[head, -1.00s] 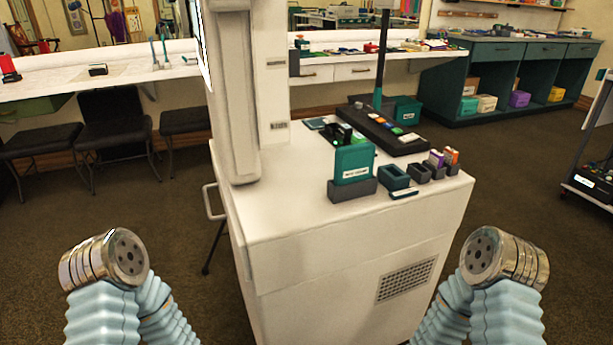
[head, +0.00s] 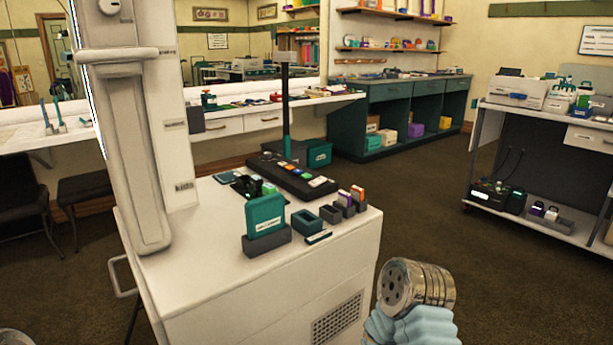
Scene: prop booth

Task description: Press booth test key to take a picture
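A white booth cabinet (head: 240,290) stands ahead of me, with a tall white column on its left side. A black control panel (head: 303,191) lies on the cabinet top near its back edge. It carries a row of small coloured keys (head: 293,174); any lettering on them is too small to read, so I cannot tell which is the test key. A silver round joint of my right arm shows at the lower right, short of the cabinet. Only a sliver of my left arm shows at the bottom left. Neither gripper is in view.
A teal card in a grey holder (head: 266,240), a teal tray (head: 306,222) and small holders (head: 345,206) stand on the cabinet top in front of the panel. A dark post (head: 285,110) rises behind it. A cart (head: 545,215) stands at the right; floor between is clear.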

